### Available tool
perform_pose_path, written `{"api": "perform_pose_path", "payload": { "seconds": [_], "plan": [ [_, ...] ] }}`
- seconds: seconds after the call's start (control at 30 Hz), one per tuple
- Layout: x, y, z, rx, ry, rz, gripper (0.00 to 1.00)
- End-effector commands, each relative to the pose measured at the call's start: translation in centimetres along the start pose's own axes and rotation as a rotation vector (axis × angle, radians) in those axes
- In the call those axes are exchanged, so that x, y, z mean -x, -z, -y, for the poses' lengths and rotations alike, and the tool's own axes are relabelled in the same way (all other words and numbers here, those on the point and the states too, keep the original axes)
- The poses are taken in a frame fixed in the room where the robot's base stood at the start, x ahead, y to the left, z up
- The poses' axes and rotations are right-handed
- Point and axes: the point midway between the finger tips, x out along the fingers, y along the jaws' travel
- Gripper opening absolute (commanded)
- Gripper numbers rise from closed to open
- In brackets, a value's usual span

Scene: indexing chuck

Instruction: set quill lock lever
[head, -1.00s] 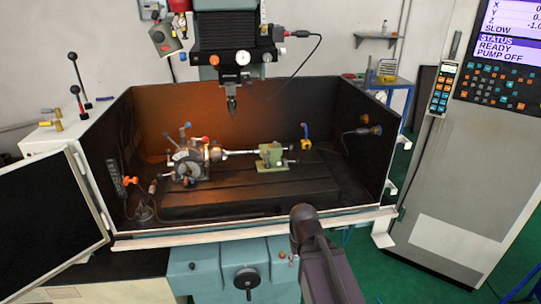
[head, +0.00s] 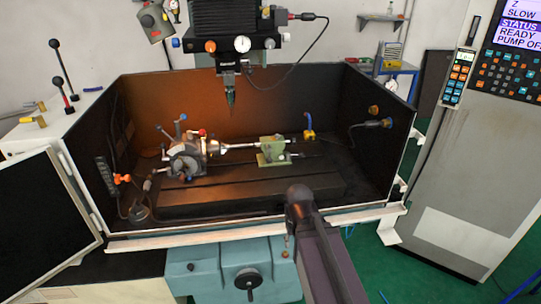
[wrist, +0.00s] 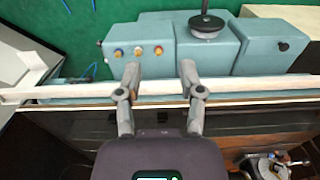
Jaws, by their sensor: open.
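The green tailstock (head: 272,151) stands on the dark slotted table, right of the indexing chuck (head: 187,160). A shiny bar (head: 238,147) runs between them. Small handles show at the tailstock, but I cannot tell which part is the quill lock lever. My gripper (wrist: 160,69) is open and empty in the wrist view, its two fingers apart over the enclosure's front rim and the teal machine base. The chuck shows partly at the lower right of the wrist view (wrist: 266,166). In the head view my arm is at the front rim; my gripper cannot be made out there.
The milling head (head: 235,45) and its pointed tool (head: 230,98) hang above the table. Dark enclosure walls (head: 375,105) surround it, with a pale front rim (head: 160,243). An open door panel (head: 35,215) is at left, the control cabinet (head: 460,170) at right.

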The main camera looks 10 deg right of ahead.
Motion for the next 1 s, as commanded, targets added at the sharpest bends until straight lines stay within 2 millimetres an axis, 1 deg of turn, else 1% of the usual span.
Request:
{"api": "perform_pose_path", "payload": {
  "seconds": [0.27, 0.37, 0.47, 0.57, 0.73, 0.8, 0.9, 1.0],
  "plan": [
    [-0.3, 0.4, 0.2, -0.014, 0.014, -0.012, 0.5],
    [-0.8, 1.3, 0.7, -0.05, 0.048, -0.037, 0.5],
    [-1.5, 2.8, 2.0, -0.113, 0.112, -0.082, 0.5],
    [-2.3, 5.1, 3.3, -0.218, 0.212, -0.141, 0.5],
    [-3.0, 10.2, 5.8, -0.48, 0.459, -0.244, 0.5],
    [-2.9, 12.6, 6.6, -0.61, 0.581, -0.278, 0.5],
    [-2.5, 15.8, 7.3, -0.802, 0.766, -0.304, 0.5],
    [-1.7, 18.9, 7.5, -1.0, 0.957, -0.307, 0.5]
  ]
}}
